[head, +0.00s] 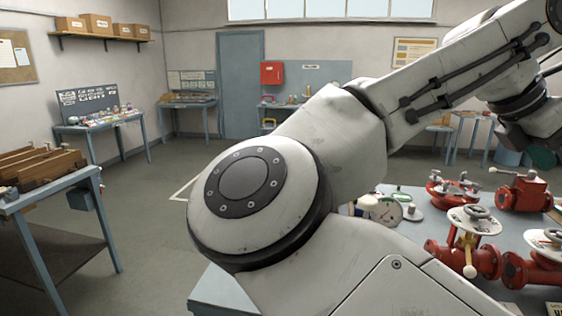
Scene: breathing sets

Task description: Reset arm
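My own white arm fills the middle and right of the head view, rising from a large round joint at centre to the upper right corner. Its far links fold down near the right edge and end in dark grey parts there. I cannot make out any gripper fingers, so my gripper and anything in it do not show. A workbench (207,292) stands behind and beneath the arm, partly hidden by it.
A bench with wooden pieces (40,167) stands at the left. Further back are a table with small parts (100,122), a blue door (240,85) and a red wall box (271,73). The floor (150,215) between the left bench and my arm is clear.

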